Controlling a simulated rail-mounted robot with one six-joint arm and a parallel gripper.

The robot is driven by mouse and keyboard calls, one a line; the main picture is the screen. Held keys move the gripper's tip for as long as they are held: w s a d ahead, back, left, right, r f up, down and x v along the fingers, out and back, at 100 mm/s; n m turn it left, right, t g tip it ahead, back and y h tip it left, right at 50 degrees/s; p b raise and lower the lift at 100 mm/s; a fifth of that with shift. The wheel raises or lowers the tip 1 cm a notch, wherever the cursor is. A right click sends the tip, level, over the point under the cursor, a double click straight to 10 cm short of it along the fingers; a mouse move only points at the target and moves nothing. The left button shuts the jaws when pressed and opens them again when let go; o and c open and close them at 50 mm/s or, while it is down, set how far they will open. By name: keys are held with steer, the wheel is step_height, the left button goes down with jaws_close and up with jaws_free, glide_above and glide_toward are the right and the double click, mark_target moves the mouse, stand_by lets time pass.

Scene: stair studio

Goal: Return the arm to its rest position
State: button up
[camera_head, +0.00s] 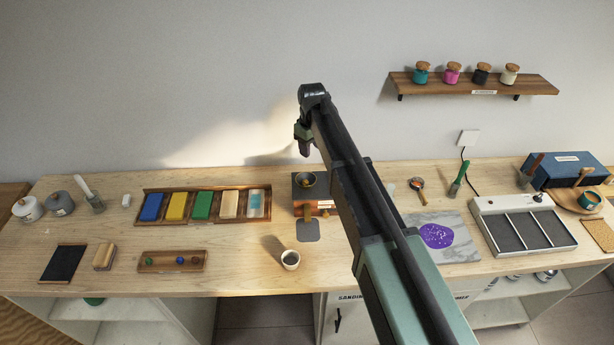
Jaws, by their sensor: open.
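My arm (390,255) reaches up from the bottom of the head view, across the wooden bench. My gripper (304,140) is at its far end, high above the back of the bench against the wall. It points downward, open, and nothing shows between its jaws. It hangs above a grey and copper device with a small bowl (306,180) on top and is clear of it. My arm hides part of the bench behind it.
A wooden rack (146,208) holds several coloured blocks at the left. A marble slab (462,240) with a purple patch and a divided tray (512,203) are at the right. A shelf (540,84) holds several jars.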

steer(key=s+d+f+m+b, duration=0.3)
steer(key=s+d, duration=0.4)
steer(key=s, duration=0.3)
steer(key=s+d+f+m+b, duration=0.3)
steer(key=s+d+f+b, duration=0.2)
steer(key=s+d, duration=0.2)
steer(key=s+d+f+m+b, duration=0.4)
steer(key=s+d, duration=0.3)
steer(key=s, duration=0.5)
steer(key=shift+s+d, duration=0.35)
steer(key=shift+d, duration=0.05)
